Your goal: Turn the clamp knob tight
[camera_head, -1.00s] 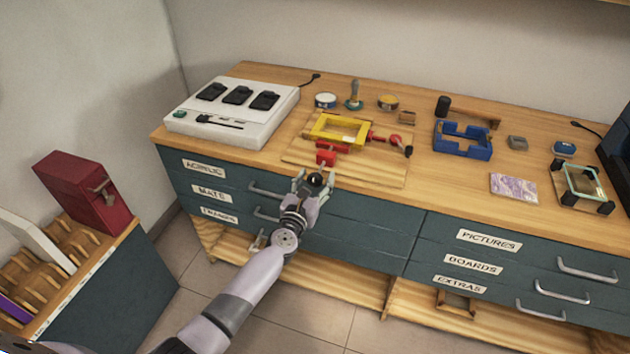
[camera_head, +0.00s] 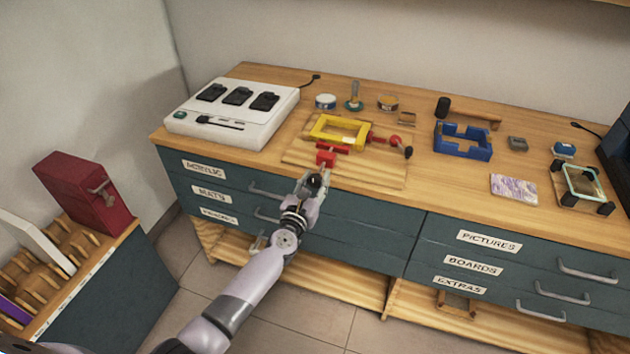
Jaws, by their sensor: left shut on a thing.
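A red clamp (camera_head: 327,155) sits at the front of a wooden board on the bench, against the near side of a yellow frame (camera_head: 339,130). My left gripper (camera_head: 318,174) is at the bench's front edge, just on the near side of the clamp. Its fingers are closed together on something small at the clamp's near end, where the knob would be; the fingers and wrist hide it. A second red clamp part (camera_head: 384,138) with a dark knob (camera_head: 408,152) lies at the frame's right. My right gripper is not in view.
The wooden board (camera_head: 375,175) is bare at its right front. A white charger box (camera_head: 232,110) stands at the left, a blue holder (camera_head: 462,140) at the right. Drawer handles (camera_head: 268,190) stick out beside my left arm. A red box (camera_head: 85,192) stands at the far left.

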